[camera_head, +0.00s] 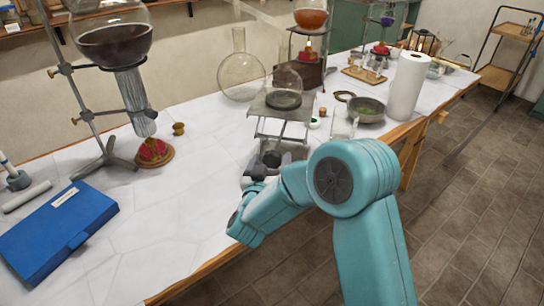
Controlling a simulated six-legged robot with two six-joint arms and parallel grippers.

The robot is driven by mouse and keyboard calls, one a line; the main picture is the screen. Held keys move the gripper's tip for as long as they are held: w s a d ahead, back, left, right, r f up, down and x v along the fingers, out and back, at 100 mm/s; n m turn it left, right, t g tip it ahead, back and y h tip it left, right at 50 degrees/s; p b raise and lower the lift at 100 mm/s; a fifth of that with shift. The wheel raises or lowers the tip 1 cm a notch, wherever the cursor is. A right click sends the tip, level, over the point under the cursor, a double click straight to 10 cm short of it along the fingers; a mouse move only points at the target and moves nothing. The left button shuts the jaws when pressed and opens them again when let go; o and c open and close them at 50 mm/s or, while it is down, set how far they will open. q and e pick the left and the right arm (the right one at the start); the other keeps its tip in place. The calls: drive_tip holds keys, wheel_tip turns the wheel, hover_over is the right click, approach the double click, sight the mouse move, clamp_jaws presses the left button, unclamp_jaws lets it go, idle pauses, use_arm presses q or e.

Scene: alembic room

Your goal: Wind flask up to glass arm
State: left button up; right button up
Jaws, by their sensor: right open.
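A small clear round flask (286,80) sits on a dark ring on top of a grey metal lifting stand (263,104). The stand's thin legs rest on the white table. My right gripper (270,158) is open at the near foot of the stand, over the table's surface. A dark round part shows between or just behind its fingers; I cannot tell whether they touch it. My teal right arm reaches in from the lower right. I cannot make out a glass arm clearly. My left gripper is out of view.
A larger empty round flask (241,76) stands behind left. A blue case (57,230) and a clamp stand with a dark-filled flask (112,44) are left. A mortar (366,110) and paper roll (407,86) stand right. The table's front left-middle is clear.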

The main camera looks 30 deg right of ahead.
drive_tip(key=shift+x, duration=1.05)
drive_tip(key=c, duration=1)
drive_tip(key=shift+o, duration=0.2)
drive_tip(key=m+b, duration=0.2)
drive_tip(key=b, duration=0.1)
drive_tip(key=shift+f, duration=0.2)
drive_tip(key=shift+r+m+b, duration=0.2)
drive_tip(key=shift+m+b, duration=0.2)
drive_tip(key=shift+m, duration=0.2)
drive_tip(key=o, duration=1)
drive_tip(key=shift+c, duration=0.2)
